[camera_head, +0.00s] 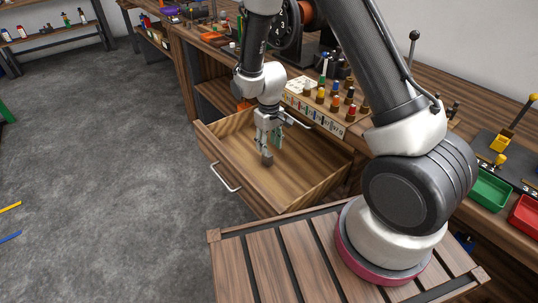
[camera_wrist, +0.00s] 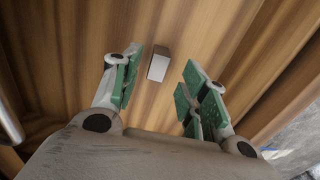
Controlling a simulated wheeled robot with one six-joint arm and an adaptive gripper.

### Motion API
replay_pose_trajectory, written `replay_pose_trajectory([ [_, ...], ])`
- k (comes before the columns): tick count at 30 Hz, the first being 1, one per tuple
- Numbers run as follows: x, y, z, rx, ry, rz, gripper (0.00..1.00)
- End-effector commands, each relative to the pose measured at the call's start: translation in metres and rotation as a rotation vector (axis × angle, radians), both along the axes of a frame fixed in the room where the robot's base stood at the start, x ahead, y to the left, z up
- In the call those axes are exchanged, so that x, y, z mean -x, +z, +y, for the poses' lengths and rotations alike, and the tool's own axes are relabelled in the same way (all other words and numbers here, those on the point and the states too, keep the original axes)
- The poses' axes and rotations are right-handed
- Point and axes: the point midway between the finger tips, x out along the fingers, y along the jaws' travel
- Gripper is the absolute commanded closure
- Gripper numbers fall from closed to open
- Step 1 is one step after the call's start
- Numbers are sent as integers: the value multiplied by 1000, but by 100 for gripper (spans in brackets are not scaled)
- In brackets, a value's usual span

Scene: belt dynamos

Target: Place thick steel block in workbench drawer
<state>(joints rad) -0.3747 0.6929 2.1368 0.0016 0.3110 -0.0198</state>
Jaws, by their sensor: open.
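The workbench drawer (camera_head: 318,181) is pulled open, with its wooden floor bare around one small block. The steel block (camera_wrist: 158,66) lies on the drawer floor, seen in the wrist view as a small grey-brown block between and beyond the fingertips. In the head view the block (camera_head: 267,159) shows just below my gripper. My gripper (camera_head: 270,136) points down into the drawer, with its green-padded fingers (camera_wrist: 160,82) spread apart. In the wrist view the block touches neither finger.
The drawer's front wall with a metal handle (camera_head: 225,178) faces the open floor at left. A rack of coloured pegs (camera_head: 330,100) stands on the bench behind the drawer. Green (camera_head: 489,190) and red (camera_head: 525,215) trays sit at right.

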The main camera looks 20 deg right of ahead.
Motion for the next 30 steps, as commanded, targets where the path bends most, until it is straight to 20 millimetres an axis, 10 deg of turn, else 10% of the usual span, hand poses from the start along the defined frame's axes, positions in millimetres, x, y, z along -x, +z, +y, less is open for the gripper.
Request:
replay_pose_trajectory([
  [17, 0, 63, -5, -4, -11, -10, 56],
  [30, 69, 255, -96, -52, -184, -173, 56],
])
